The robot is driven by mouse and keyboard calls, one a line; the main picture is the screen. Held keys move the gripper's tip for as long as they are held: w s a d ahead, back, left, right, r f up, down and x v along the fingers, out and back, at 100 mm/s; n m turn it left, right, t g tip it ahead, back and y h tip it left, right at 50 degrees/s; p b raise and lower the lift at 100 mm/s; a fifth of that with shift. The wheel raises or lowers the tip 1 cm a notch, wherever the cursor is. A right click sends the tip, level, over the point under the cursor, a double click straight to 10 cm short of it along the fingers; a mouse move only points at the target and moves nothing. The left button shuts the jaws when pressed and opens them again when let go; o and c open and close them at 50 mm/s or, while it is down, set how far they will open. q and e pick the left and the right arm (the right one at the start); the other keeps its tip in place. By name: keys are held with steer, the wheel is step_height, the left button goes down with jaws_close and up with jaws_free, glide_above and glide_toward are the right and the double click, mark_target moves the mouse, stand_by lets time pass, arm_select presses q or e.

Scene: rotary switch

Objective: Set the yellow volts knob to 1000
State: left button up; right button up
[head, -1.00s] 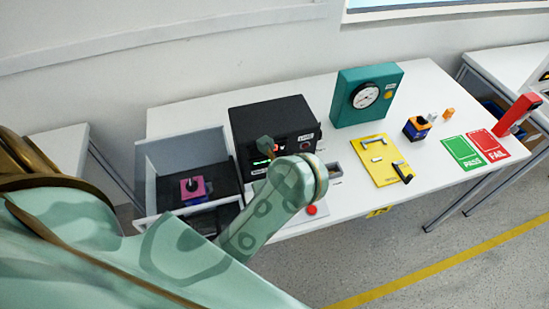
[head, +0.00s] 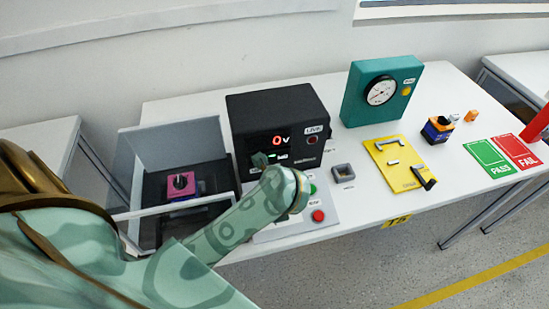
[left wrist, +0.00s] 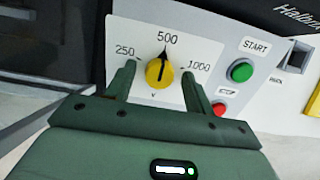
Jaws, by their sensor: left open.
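The yellow volts knob (left wrist: 159,73) is on a white panel in the left wrist view, with marks 250, 500 and 1000. Its black pointer points up at 500. My left gripper (left wrist: 159,68) is open, with one finger on each side of the knob and visible gaps between. In the head view my left gripper (head: 263,160) is small and partly hidden by my arm, which also covers the knob. My right gripper is not in view.
A black tester (head: 275,118) reads 0 V behind the panel. A green START button (left wrist: 241,71) and a red STOP button (left wrist: 219,109) sit right of the knob. A grey open-lidded box (head: 130,160) stands left; a teal gauge box (head: 360,75) stands right.

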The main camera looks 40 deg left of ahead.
arm_select(q)
steer(key=c, duration=1)
steer(key=shift+o, duration=0.2)
steer(key=shift+m, duration=0.4)
steer(key=m+p, duration=0.1)
steer(key=m, duration=0.1)
steer(key=shift+r+m+p, duration=0.1)
steer(key=shift+m+p, duration=0.3)
steer(key=m+p, duration=0.2)
steer(key=m, duration=0.1)
steer(key=shift+m, duration=0.3)
steer(key=m+p, duration=0.3)
steer(key=m, duration=0.2)
steer(key=shift+t+h, duration=0.3)
steer(key=shift+h, duration=0.1)
steer(key=shift+m+p, duration=0.6)
steer(key=shift+m, duration=0.4)
